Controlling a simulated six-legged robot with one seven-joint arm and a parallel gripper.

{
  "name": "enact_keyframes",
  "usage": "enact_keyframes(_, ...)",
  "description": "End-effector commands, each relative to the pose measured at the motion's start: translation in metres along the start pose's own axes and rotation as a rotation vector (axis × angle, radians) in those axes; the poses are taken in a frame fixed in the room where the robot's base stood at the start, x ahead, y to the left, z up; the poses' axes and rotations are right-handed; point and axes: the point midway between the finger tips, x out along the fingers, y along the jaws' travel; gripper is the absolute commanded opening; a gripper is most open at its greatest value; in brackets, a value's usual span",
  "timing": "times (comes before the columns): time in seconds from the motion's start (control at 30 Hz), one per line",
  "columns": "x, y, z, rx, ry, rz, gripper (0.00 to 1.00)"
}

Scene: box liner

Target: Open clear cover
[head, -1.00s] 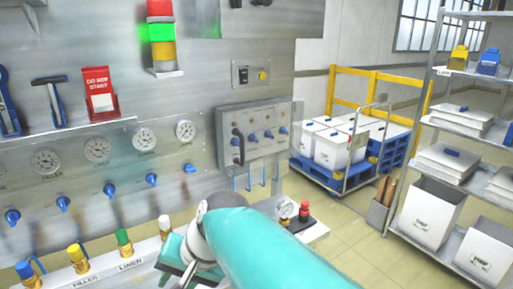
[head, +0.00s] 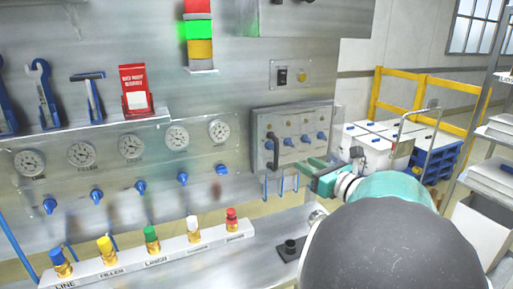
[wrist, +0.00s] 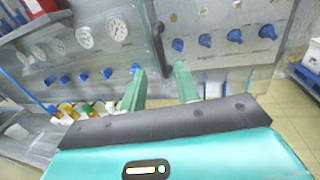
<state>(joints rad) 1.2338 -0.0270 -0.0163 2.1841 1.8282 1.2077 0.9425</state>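The clear cover (head: 294,120) is a see-through panel over a grey box with several blue knobs, on the steel wall. It looks shut. Its upright black handle (head: 272,150) is on the left side, and also shows in the wrist view (wrist: 159,45). My gripper (head: 312,172) has teal fingers and is just right of and below the handle in the head view. In the wrist view my gripper (wrist: 160,68) is open and empty, with the handle's lower end in line with the gap between the fingers. I cannot tell how far apart they are in depth.
Dial gauges (head: 131,146) and blue valves (head: 140,187) line the wall to the left. Coloured fittings (head: 151,238) stand on a ledge below. Blue hooks (head: 282,187) hang under the box. A yellow rail (head: 425,98) and white bins (head: 372,135) are at the right.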

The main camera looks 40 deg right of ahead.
Motion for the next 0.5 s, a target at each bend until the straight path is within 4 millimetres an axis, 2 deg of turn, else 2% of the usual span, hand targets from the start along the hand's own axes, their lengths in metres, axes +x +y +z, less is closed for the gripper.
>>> enact_keyframes(0.17, 0.027, 0.003, 0.0, -0.002, 0.001, 0.009, 0.32)
enact_keyframes(0.5, 0.097, 0.003, 0.0, -0.004, 0.001, 0.013, 0.32)
